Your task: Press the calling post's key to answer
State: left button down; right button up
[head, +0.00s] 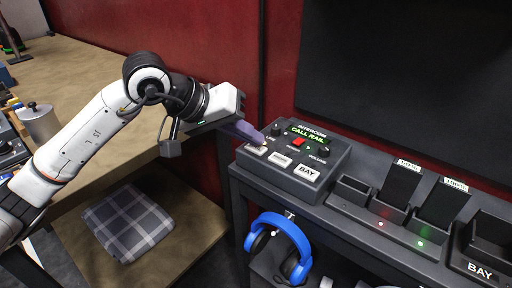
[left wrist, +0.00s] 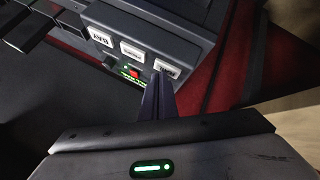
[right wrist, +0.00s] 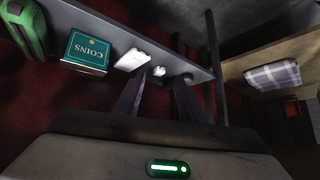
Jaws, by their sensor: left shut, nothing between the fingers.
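The intercom (head: 330,151) is a dark box on the shelf in the head view, with a green-lit display (head: 308,135) reading CALL RAIL. Three white keys run along its front: a left key (head: 255,151), a middle key (head: 280,160) and a key marked BAY (head: 307,173). My left gripper (head: 262,139) is shut and empty, its tips just above or at the left key. In the left wrist view that key (left wrist: 166,67) is right by the fingertips (left wrist: 160,76); contact cannot be told. My right gripper (right wrist: 160,77) is open and empty in the right wrist view.
Right of the intercom stand charging docks (head: 388,218) with red and green lights. Blue headphones (head: 281,240) hang below the shelf edge. A plaid cushion (head: 128,221) lies at lower left. A COINS box (right wrist: 87,52) and white items sit on a shelf in the right wrist view.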

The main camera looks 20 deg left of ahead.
aim_at(251, 149)
pick_arm(q)
jog(key=shift+f+b, duration=0.3)
jog(key=shift+r, duration=0.1)
dwell(0.4)
jog(key=shift+r+p, duration=0.4)
jog(key=shift+r, duration=0.35)
jog(key=shift+r+p, duration=1.5)
jog(key=shift+r, duration=1.05)
